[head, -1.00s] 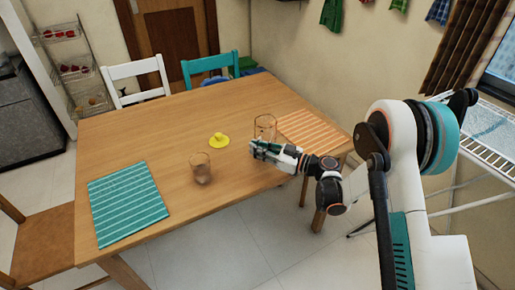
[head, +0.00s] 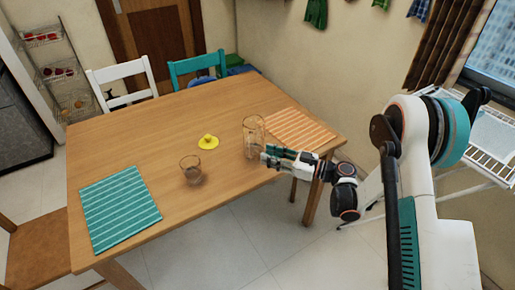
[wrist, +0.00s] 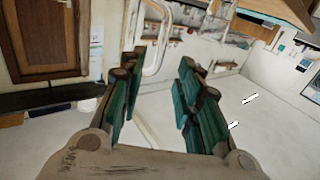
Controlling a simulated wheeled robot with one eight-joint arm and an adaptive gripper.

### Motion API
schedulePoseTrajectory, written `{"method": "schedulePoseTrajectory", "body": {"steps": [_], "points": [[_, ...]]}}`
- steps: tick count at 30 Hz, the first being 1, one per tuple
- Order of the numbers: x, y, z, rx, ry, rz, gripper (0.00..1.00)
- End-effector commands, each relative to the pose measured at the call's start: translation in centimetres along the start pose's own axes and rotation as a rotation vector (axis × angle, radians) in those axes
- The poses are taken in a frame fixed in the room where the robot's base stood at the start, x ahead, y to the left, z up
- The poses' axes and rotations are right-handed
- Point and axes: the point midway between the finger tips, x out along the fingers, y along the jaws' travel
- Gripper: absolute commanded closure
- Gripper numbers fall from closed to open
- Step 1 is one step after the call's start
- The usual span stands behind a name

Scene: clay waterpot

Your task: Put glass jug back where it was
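The clear glass jug (head: 254,128) stands upright on the wooden table (head: 150,130) near its right edge, beside the orange striped mat. My gripper (head: 265,154) is just right of the jug's lower part in the head view, its fingers pointing left towards the table. In the wrist view my gripper (wrist: 155,85) is open, with a wide empty gap between its green fingers. The fingers look apart from the jug, though the gap is small in the head view. I cannot clearly make out the jug in the wrist view.
A drinking glass (head: 191,170) and a yellow lid-like piece (head: 208,142) stand mid-table. A teal striped mat (head: 120,208) lies at the left front, an orange striped mat (head: 301,129) at the right. A white chair (head: 120,75) and a teal chair (head: 198,66) stand behind.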

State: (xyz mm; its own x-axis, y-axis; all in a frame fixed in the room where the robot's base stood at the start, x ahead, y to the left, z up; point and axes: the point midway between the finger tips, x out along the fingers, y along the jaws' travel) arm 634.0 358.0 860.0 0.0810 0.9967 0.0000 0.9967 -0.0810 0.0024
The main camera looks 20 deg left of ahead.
Motion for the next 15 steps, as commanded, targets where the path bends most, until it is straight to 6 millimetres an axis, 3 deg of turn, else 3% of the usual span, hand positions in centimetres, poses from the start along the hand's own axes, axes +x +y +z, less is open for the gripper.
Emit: {"method": "schedulePoseTrajectory", "body": {"steps": [6, 15], "points": [[-2.3, 0.0, 0.0, 0.000, 0.000, 0.000, 0.69], [-2.7, 0.0, -0.1, 0.002, -0.003, 0.001, 0.69]]}}
